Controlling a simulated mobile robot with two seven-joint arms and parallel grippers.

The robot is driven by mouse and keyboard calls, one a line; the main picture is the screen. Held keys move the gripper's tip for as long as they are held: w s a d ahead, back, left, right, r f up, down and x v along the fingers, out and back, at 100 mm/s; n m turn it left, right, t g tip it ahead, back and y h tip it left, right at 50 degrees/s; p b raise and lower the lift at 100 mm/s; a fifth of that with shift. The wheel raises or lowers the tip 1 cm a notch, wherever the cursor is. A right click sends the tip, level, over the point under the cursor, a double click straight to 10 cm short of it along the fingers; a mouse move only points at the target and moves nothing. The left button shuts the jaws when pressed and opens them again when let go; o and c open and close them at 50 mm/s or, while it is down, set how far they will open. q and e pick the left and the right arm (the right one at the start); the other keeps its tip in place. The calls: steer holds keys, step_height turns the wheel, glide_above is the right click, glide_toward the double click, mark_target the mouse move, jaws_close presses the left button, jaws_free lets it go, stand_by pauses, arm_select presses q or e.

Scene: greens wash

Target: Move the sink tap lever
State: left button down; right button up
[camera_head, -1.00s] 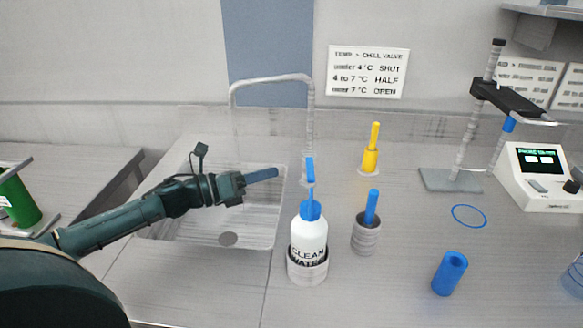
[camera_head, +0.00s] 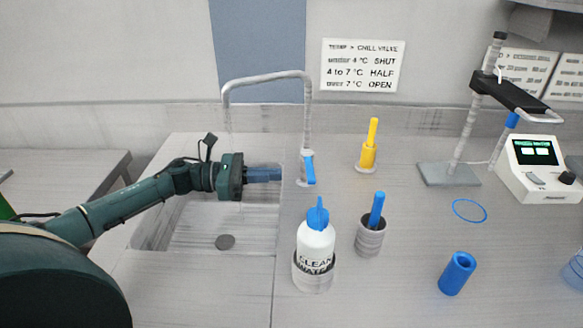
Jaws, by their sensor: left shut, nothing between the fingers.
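The sink tap (camera_head: 307,110) has a tall grey spout that arches left over the sink. Its blue lever (camera_head: 309,169) sits at the tap's foot, right of the basin, and hangs down at a slight tilt. My left gripper (camera_head: 278,174) comes in from the left over the sink (camera_head: 190,225). Its blue fingers are shut and empty, pointing right toward the lever. In the picture a small gap separates the fingertips from the lever. My right gripper is not in view.
A white wash bottle (camera_head: 315,243) stands in a holder in front of the tap. Right of it are a grey cup (camera_head: 370,237) with a blue stick, a yellow-handled valve (camera_head: 368,155) and a blue tube (camera_head: 457,273). A stand (camera_head: 448,174) and meter (camera_head: 540,165) are farther right.

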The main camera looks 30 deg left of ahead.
mark_target(309, 166)
arm_select(q)
steer(key=p+x, duration=0.1)
steer(key=x, duration=0.3)
steer(key=shift+d+r, duration=0.1)
steer(key=shift+w+d, duration=0.25)
steer(key=shift+d, duration=0.1)
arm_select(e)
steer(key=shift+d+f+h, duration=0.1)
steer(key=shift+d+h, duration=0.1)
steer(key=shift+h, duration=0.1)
arm_select(q)
steer(key=shift+d, duration=0.2)
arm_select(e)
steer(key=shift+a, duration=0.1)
